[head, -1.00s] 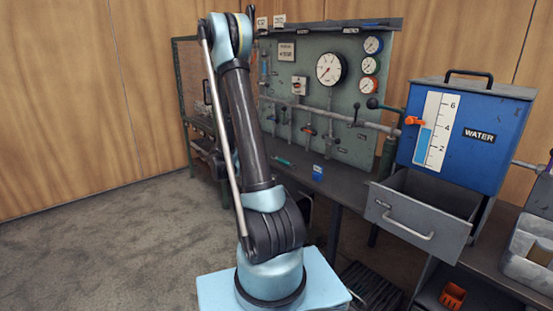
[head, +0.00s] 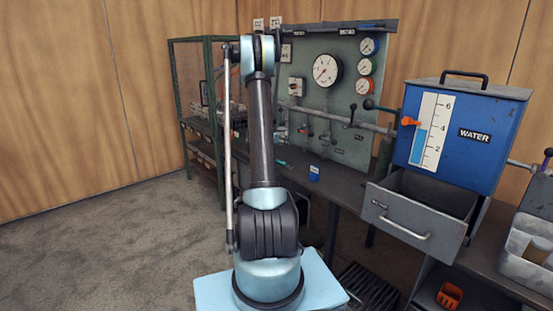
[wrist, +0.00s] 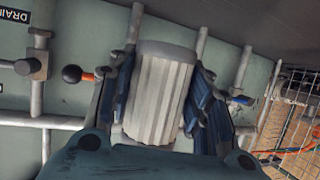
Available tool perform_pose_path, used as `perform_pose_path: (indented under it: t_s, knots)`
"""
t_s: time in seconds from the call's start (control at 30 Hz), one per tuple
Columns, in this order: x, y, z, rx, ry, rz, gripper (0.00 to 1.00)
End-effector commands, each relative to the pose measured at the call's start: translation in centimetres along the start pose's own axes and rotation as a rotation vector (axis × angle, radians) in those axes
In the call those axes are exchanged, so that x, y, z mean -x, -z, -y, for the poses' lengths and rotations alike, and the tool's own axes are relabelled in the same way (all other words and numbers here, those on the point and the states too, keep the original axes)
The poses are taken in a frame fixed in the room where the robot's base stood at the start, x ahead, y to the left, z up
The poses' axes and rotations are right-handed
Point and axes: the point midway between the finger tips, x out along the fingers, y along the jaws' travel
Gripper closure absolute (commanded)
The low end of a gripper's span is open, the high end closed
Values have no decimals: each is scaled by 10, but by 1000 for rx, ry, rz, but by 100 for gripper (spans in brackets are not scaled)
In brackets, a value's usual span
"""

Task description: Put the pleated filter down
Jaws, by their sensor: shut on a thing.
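The pleated filter (wrist: 160,92) is a whitish ribbed cylinder in the middle of the wrist view. My gripper (wrist: 160,85) is shut on it, one dark blue finger along each side. In the wrist view the filter is in front of the pipes and green panel, and I cannot tell how far it is from them. In the head view my arm stands upright over its blue base, and the gripper and filter do not show there.
A grey bench (head: 335,188) runs below the gauge panel (head: 345,130). A blue water tank (head: 460,135) stands at the right above an open, empty-looking drawer (head: 415,215). A green mesh rack (head: 205,110) stands at the back left. A grey bin (head: 525,250) holds a tan cylinder.

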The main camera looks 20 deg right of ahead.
Motion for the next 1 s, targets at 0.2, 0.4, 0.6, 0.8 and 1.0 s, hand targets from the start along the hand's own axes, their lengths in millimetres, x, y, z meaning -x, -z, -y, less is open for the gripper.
perform_pose_path:
  t_s: [0.2, 0.4, 0.6, 0.8, 1.0]
  knots:
    - [-12, -31, 1, 1, 2, 0, 81]
    - [-17, -43, 1, 1, 2, 0, 81]
    - [-22, -58, 2, 2, 3, 0, 81]
    - [-31, -79, 2, 2, 4, 0, 81]
    - [-31, -81, 2, 2, 4, 0, 81]
